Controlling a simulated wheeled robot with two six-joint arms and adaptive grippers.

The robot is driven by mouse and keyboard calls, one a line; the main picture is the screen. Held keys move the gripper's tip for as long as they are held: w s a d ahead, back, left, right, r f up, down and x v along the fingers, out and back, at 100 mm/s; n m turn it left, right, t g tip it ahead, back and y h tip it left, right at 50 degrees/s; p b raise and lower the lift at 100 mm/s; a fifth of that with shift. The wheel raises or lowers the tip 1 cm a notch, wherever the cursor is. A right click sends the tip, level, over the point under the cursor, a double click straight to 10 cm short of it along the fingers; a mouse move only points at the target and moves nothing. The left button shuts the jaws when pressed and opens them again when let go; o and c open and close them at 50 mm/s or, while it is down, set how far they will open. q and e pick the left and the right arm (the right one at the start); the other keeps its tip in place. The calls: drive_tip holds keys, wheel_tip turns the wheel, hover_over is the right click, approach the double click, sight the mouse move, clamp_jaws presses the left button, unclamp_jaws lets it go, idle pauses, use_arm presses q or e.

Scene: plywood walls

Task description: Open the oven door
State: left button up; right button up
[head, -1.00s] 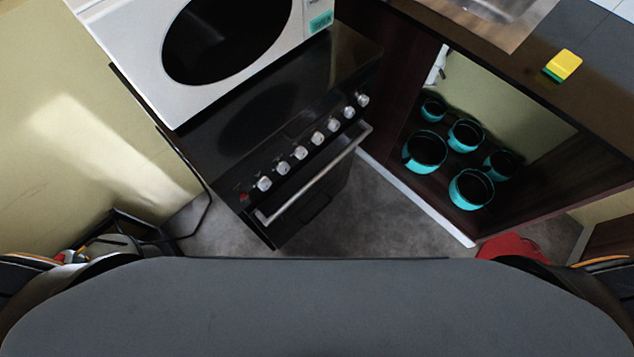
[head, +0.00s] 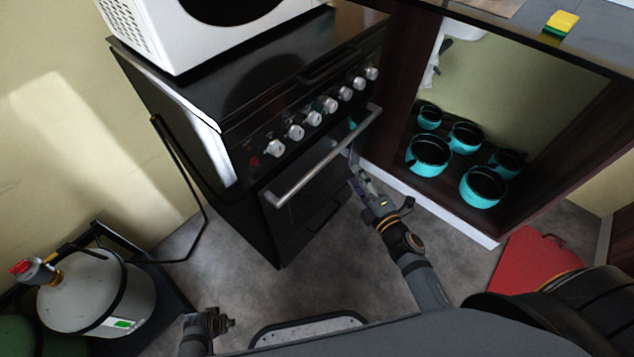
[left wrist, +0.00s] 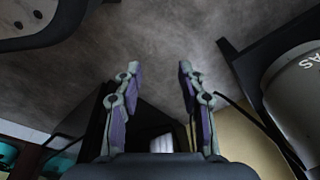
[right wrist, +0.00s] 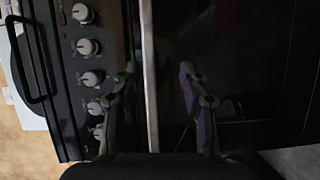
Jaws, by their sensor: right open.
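The black oven (head: 300,180) stands in the middle of the head view, its door (head: 320,190) shut. A straight silver handle (head: 325,155) runs across the door's top, below a row of silver knobs (head: 313,118). My right gripper (head: 356,178) is just in front of the door, near the handle's right part. In the right wrist view the handle (right wrist: 149,60) lines up between the open fingers (right wrist: 158,75); contact cannot be told. My left gripper (head: 228,322) is low at the front, away from the oven. The left wrist view shows its fingers (left wrist: 158,75) open and empty.
A white microwave (head: 190,45) stands on the oven. Right of the oven is an open cabinet (head: 560,165) with several turquoise pots (head: 430,155). A gas cylinder (head: 95,290) stands at lower left and a red object (head: 530,265) lies at right. Floor (head: 300,275) before the oven is clear.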

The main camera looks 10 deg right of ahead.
sight(338, 153)
drive_tip(key=shift+n+y, duration=0.4)
drive_tip(key=shift+n, duration=0.1)
drive_tip(key=w, duration=0.1)
drive_tip(key=w+a+r+p, duration=0.1)
drive_tip(key=w, duration=0.1)
drive_tip(key=w+a+r, duration=0.1)
drive_tip(key=w, duration=0.1)
drive_tip(key=shift+a+p, duration=0.2)
drive_tip(key=shift+p, duration=0.15)
drive_tip(key=x, duration=0.4)
drive_tip(key=shift+w+f, duration=0.15)
drive_tip(key=shift+w, duration=0.05)
drive_tip(key=shift+w+a, duration=0.15)
drive_tip(key=shift+w, duration=0.3)
use_arm(q)
drive_tip(key=s+f, duration=0.1)
drive_tip(key=s+a+f, duration=0.1)
drive_tip(key=shift+s+a+f, duration=0.1)
drive_tip(key=shift+s+f, duration=0.15)
drive_tip(key=shift+f, duration=0.1)
use_arm(e)
drive_tip(key=shift+c, duration=0.3)
clamp_jaws()
